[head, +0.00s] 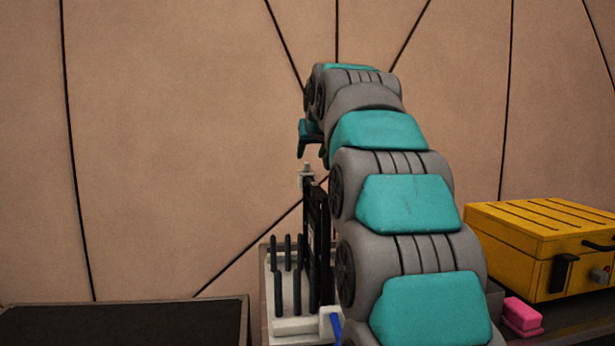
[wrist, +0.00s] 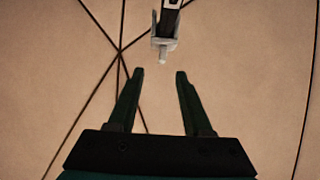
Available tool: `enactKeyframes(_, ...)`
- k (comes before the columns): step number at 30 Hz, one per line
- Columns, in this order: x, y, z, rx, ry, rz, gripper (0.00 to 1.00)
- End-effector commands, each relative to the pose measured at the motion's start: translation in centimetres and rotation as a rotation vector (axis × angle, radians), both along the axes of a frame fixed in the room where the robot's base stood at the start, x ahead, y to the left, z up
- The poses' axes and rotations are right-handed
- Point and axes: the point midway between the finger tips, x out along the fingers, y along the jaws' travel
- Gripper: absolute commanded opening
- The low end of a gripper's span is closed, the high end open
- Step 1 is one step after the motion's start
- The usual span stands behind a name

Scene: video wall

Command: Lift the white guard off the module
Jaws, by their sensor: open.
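The small white-grey guard (head: 307,171) sits on the top end of a dark upright module (head: 317,230). In the wrist view the guard (wrist: 165,45) shows just beyond my fingertips, with a pale nub pointing toward my gripper. The dark module (wrist: 172,12) runs out of the top of that view behind it. My gripper (wrist: 159,74) is open and empty, its two dark fingers apart, and the guard lies ahead of the gap. In the head view my gripper (head: 312,154) is just above the guard, partly hidden by my arm.
The module stands at a light rack (head: 292,326) with several black pegs (head: 297,285). A dark flat panel (head: 125,325) lies at left. A yellow case (head: 540,245) and a pink block (head: 522,315) are at right. A tan wall with dark seams stands behind.

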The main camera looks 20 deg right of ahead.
Motion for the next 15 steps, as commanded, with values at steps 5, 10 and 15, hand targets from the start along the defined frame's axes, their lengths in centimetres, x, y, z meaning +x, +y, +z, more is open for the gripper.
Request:
enactKeyframes(5,1.1,-0.2,-0.7,0.000,0.001,0.000,0.50)
enactKeyframes(10,3.1,-0.6,-2.0,0.000,0.000,0.000,0.50)
enactKeyframes(15,4.7,-1.0,-3.0,0.001,0.001,0.001,0.50)
